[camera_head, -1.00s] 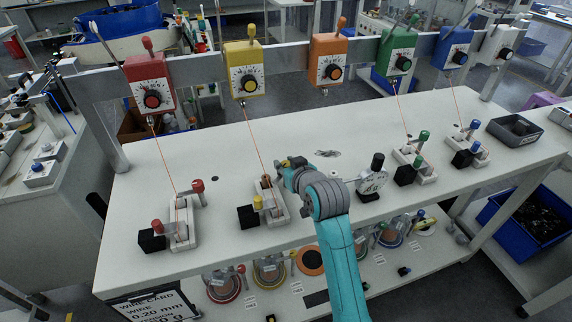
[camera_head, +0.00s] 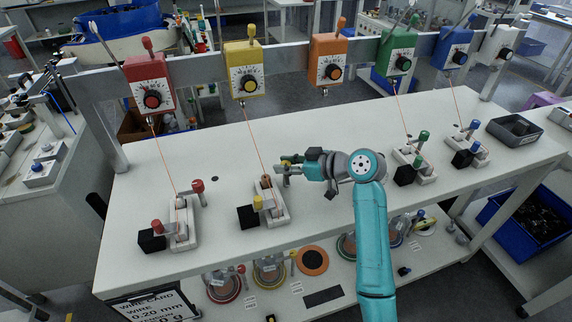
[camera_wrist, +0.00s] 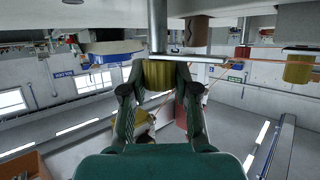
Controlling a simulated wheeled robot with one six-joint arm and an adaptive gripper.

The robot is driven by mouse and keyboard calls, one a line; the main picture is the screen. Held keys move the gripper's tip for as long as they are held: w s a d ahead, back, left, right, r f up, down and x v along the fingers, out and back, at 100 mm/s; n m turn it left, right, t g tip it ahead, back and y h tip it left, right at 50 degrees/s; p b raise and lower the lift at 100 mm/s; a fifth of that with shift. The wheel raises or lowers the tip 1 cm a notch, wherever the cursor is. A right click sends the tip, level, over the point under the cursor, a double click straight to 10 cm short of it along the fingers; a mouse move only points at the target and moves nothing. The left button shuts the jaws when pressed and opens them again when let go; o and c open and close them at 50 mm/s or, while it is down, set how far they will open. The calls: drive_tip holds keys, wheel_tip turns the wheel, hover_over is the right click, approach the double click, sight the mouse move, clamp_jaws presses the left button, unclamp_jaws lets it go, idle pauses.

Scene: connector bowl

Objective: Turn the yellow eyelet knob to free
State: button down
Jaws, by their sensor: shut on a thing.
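The yellow eyelet knob (camera_wrist: 158,75) sits between my fingers in the wrist view, below a metal post and bar. My gripper (camera_wrist: 160,82) is shut on it, one finger on each side. In the head view my gripper (camera_head: 287,163) reaches in from the right, at the back right of the yellow station's white base (camera_head: 277,210). There the knob is mostly hidden by my fingers. A thin orange wire (camera_head: 256,140) runs from the yellow dial box (camera_head: 244,70) down to this station. A second yellow knob (camera_head: 257,203) stands at the station's front.
A black block (camera_head: 248,217) stands left of the yellow base. The red station (camera_head: 183,228) is farther left, and the green station (camera_head: 418,170) is to the right. The white bench top (camera_head: 220,150) is bare behind the stations.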

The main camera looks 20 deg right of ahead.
drive_tip(key=shift+n+g+y, duration=0.4)
drive_tip(key=shift+n+g, duration=0.2)
drive_tip(key=c, duration=0.8)
unclamp_jaws()
drive_tip(key=shift+c, duration=0.2)
